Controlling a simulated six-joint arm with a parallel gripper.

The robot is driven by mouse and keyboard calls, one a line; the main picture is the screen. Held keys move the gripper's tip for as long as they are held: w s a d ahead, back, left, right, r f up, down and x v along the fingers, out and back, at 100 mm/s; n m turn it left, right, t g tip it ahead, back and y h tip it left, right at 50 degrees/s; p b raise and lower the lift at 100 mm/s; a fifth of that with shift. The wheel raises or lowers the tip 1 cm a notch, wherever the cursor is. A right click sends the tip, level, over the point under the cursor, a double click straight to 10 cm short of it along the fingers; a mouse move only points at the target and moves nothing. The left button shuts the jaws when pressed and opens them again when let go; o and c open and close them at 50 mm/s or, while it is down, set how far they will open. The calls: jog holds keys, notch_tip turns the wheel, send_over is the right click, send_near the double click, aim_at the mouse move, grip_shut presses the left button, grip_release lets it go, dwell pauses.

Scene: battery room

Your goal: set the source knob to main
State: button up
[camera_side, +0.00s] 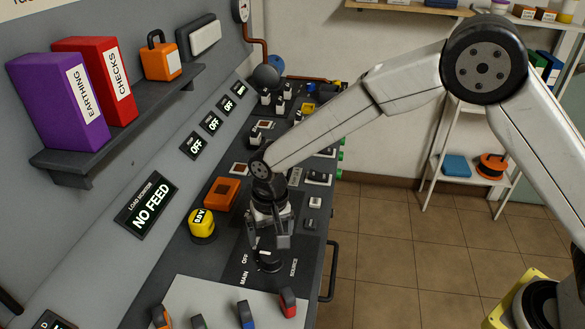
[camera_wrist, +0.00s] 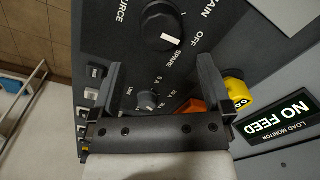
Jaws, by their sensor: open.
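The source knob (camera_side: 269,264) is a round black dial with a white pointer mark, on a black panel lettered SOURCE, MAIN and OFF. In the wrist view the knob (camera_wrist: 152,22) is at the top, beyond my fingertips, and SPARE also shows. There its white mark points down and slightly right, closer to SPARE than to OFF and away from MAIN. My gripper (camera_side: 268,242) is open and empty, pointing down just above the knob and partly behind it in the side view. In the wrist view the gripper (camera_wrist: 160,72) has its two fingers wide apart, with the knob not between them.
A yellow button (camera_side: 202,228) and an orange block (camera_side: 221,193) stand left of my gripper. The load monitor (camera_side: 147,204) reads NO FEED. A grey plate (camera_side: 200,297) with several coloured handles lies in front. Several switches stand farther back.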

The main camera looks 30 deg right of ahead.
aim_at(271, 254)
jog(key=shift+a+f, duration=0.1)
jog(key=shift+f, duration=0.05)
jog(key=shift+a+f, duration=0.1)
jog(key=shift+f, duration=3.7)
jog(key=c, duration=1.2)
jog(key=shift+o, duration=0.2)
jog(key=shift+n, duration=0.5)
jog(key=n, duration=0.3)
jog(key=shift+n, duration=2.5)
